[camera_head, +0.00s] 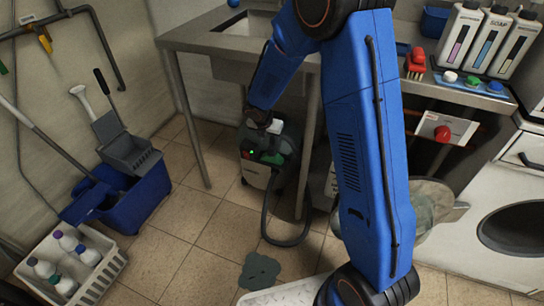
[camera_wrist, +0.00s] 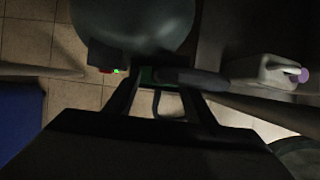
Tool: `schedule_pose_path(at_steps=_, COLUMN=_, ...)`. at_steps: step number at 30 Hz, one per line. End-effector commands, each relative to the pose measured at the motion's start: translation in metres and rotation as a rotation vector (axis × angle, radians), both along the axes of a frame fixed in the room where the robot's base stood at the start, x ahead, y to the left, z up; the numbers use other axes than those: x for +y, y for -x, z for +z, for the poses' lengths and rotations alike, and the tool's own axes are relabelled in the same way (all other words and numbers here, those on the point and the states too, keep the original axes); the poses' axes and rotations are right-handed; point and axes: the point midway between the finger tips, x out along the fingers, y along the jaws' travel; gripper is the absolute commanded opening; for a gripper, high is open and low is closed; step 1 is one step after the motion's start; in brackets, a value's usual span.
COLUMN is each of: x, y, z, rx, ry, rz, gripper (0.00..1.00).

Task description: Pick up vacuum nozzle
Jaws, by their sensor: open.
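A grey vacuum (camera_head: 254,176) with a small green light stands on the tiles under the sink counter. Its dark hose (camera_head: 286,241) loops onto the floor at the right. My gripper (camera_head: 260,119) is just above the vacuum's top, partly hidden by my arm. In the wrist view my gripper (camera_wrist: 162,84) is open, its two fingers pointing at the vacuum (camera_wrist: 135,25). A grey elongated piece (camera_wrist: 190,77) lies by the fingertips, beside a green patch. It may be the vacuum nozzle, but the view is too dark to be sure. I cannot tell whether the fingers touch it.
The sink counter (camera_head: 205,43) and its legs stand close around my arm. A blue mop bucket (camera_head: 142,203) and a white crate of bottles (camera_head: 98,282) are at the left. A dark puddle (camera_head: 259,271) lies on the floor. A white washer (camera_head: 478,258) stands right.

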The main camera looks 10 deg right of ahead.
Motion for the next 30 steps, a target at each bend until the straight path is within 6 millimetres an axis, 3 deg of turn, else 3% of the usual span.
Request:
schedule_pose_path(at_steps=5, x=-0.002, y=-0.002, z=-0.008, rx=-0.001, ry=-0.001, rz=-0.001, gripper=0.49)
schedule_pose_path(at_steps=16, x=-0.011, y=-0.011, z=-0.049, rx=0.001, ry=-0.001, rz=0.000, gripper=0.49)
schedule_pose_path(at_steps=26, x=-0.012, y=-0.013, z=-0.054, rx=-0.001, ry=-0.001, rz=-0.001, gripper=0.49)
schedule_pose_path(at_steps=30, x=-0.012, y=-0.013, z=-0.054, rx=-0.001, ry=-0.001, rz=-0.001, gripper=0.18)
